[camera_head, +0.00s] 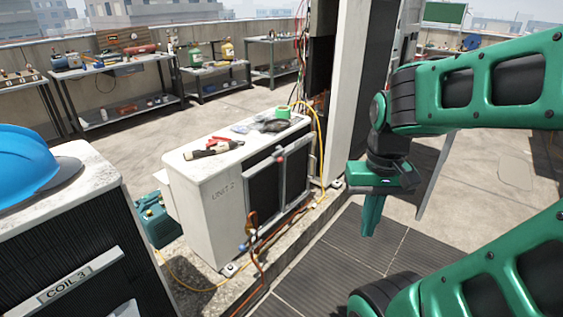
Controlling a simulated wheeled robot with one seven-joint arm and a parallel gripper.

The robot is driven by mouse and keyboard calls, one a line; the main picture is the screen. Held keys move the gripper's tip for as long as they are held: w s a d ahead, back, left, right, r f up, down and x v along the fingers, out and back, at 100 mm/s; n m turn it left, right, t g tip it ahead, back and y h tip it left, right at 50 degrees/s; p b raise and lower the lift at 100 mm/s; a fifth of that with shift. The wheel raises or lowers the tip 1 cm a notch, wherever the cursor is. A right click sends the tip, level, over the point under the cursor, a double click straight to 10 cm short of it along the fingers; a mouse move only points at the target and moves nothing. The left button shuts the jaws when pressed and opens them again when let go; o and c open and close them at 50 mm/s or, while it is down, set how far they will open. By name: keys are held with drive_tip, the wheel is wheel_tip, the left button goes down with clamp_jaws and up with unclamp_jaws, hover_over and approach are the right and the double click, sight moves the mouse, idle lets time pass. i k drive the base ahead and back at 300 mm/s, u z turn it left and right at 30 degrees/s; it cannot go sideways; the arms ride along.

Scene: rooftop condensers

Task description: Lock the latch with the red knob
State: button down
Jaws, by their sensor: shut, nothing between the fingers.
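A latch with a small red knob (280,159) is on the dark front panel of the white condenser (210,205) marked UNIT 2. The knob sits near the top of a pale upright bar (282,185) on that panel. Whether the latch is locked is too small to tell. My green gripper (370,229) is shut and empty, pointing down, to the right of the condenser and apart from the knob.
Tools and a green tape roll (283,112) lie on the condenser top. A blue hard hat (35,165) sits on the COIL 3 unit (75,280) at left. Orange and yellow hoses (258,262) run along the kerb. The dark floor tiles (345,262) are clear. Workbenches (120,68) stand behind.

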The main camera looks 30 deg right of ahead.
sight(280, 150)
drive_tip(key=k, duration=1.05)
drive_tip(key=z, duration=0.35)
drive_tip(key=i, duration=2.05)
drive_tip(key=u, duration=0.4)
